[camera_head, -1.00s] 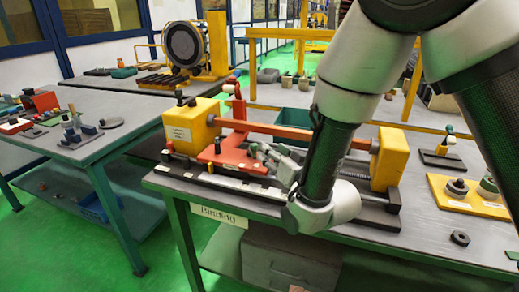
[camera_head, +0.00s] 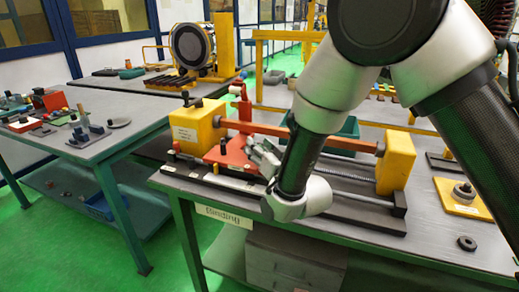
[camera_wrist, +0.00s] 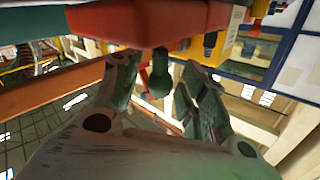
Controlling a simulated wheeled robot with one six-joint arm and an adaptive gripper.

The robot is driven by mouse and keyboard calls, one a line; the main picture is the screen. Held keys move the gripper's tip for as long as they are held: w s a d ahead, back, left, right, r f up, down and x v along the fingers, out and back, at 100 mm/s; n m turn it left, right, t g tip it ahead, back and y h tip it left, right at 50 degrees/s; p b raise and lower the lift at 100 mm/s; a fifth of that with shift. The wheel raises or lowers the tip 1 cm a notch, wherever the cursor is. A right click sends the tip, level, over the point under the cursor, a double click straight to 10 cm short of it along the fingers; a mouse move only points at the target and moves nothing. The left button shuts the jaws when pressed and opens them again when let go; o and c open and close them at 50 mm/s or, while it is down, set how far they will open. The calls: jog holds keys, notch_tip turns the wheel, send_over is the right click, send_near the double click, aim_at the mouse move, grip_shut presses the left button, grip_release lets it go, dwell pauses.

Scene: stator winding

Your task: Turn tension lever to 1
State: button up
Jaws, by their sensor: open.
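The winding machine's red carriage (camera_head: 232,152) sits on the dark base (camera_head: 350,208) under the orange bar (camera_head: 335,140). In the wrist view, a round green knob (camera_wrist: 160,83) hangs below the carriage's red body (camera_wrist: 150,20); it looks like the tension lever's end. My gripper (camera_head: 252,150) is at the carriage's right side. In the wrist view, my gripper (camera_wrist: 162,70) is open, its two fingers on either side of the green knob. I cannot tell if either touches it. The lever's angle and its number marks are not readable.
Yellow end blocks (camera_head: 396,162) and (camera_head: 198,125) bound the machine. A yellow plate (camera_head: 462,205) with a metal part lies at right, and a dark nut (camera_head: 467,243) near the front edge. Side table (camera_head: 75,140) is at left; green floor lies between.

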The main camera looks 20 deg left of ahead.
grip_shut()
jog(key=shift+s+a+h, duration=0.1)
jog(key=shift+a+h, duration=0.1)
jog(key=shift+h, duration=0.1)
jog(key=shift+s+a+m+t, duration=0.1)
jog(key=shift+m+t, duration=0.3)
jog(key=shift+m, duration=0.1)
jog(key=m+t+h, duration=0.1)
jog(key=h, duration=0.1)
jog(key=a+m+t+h, duration=0.1)
jog(key=h, duration=0.1)
jog(key=shift+s+m, duration=0.2)
jog(key=shift+m, duration=0.2)
jog(key=shift+a+m+t+h, duration=0.2)
jog(key=shift+m+t+h, duration=0.15)
jog(key=shift+m+h, duration=0.55)
jog(key=shift+a+m+t+h, duration=0.25)
jog(key=shift+m+t+h, duration=0.2)
jog(key=shift+h, duration=0.8)
jog(key=shift+a+m+t+h, duration=0.2)
jog(key=shift+m+t+h, duration=0.1)
jog(key=shift+m+h, duration=0.6)
jog(key=shift+r+h, duration=0.1)
jog(key=shift+h, duration=0.25)
grip_release()
